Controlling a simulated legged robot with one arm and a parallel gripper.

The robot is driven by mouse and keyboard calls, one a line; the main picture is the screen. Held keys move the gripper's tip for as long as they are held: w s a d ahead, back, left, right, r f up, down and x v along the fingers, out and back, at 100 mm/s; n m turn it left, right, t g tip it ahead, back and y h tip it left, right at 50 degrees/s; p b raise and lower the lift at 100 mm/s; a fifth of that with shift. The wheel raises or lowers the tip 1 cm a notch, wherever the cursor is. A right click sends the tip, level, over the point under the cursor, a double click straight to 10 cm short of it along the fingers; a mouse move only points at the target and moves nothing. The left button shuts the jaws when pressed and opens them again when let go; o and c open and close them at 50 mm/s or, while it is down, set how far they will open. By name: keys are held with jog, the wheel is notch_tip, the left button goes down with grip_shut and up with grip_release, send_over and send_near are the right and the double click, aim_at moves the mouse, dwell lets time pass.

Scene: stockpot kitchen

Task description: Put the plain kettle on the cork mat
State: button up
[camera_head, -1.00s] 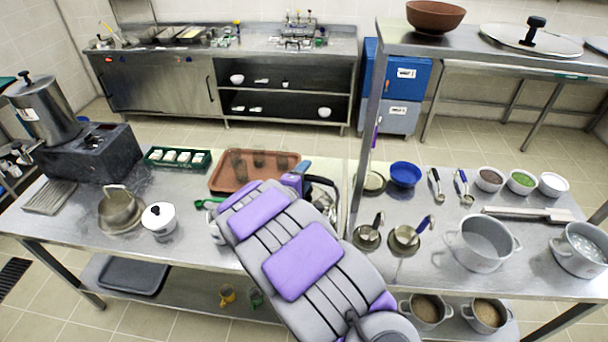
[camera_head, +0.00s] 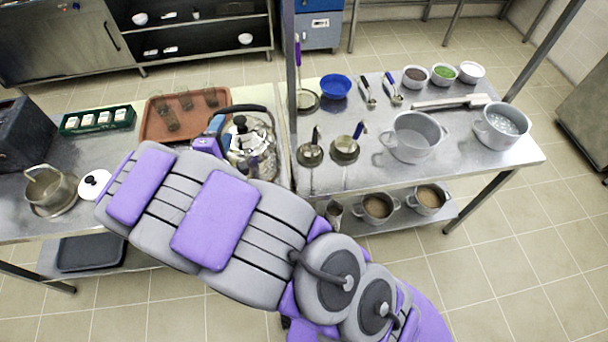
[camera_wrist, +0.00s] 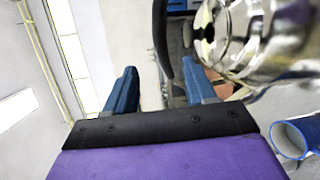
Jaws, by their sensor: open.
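A shiny steel kettle (camera_head: 252,145) with a black arched handle stands on the table beside the brown tray, partly hidden by my arm. It looks plain, without visible markings. In the wrist view the kettle (camera_wrist: 262,38) is at the upper right, and its dark handle runs between or just behind the blue fingers. My gripper (camera_head: 216,125) is at the left side of the handle, with its fingers apart in the wrist view (camera_wrist: 160,85). I cannot tell whether they touch the handle. I cannot clearly identify the cork mat; a pale beige board (camera_head: 246,94) shows behind the kettle.
The brown tray (camera_head: 150,134) holds several glasses. A metal post (camera_head: 291,75) stands close right of the kettle. Pots, including a large grey pot (camera_head: 413,138), a blue bowl (camera_head: 335,86) and ladles occupy the right table.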

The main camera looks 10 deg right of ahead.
jog(key=s+d+r+m+g+y, duration=0.1)
jog(key=s+d+r+m+g, duration=0.2)
jog(key=s, duration=1)
jog(key=s+d+r+m+g+y, duration=0.2)
jog(key=s+d+m+g, duration=0.5)
jog(key=s+d, duration=0.5)
jog(key=s+d+r+m+g+y, duration=0.2)
jog(key=s+d+r+m+g, duration=0.2)
jog(key=s, duration=1)
jog(key=d+m+g, duration=0.1)
jog(key=d+g, duration=0.2)
jog(key=d, duration=0.1)
jog(key=shift+s+d+r+m, duration=0.15)
jog(key=shift+s+d+m, duration=0.05)
jog(key=shift+d+m, duration=0.15)
notch_tip(320, 180, down, 6)
jog(key=b, duration=0.6)
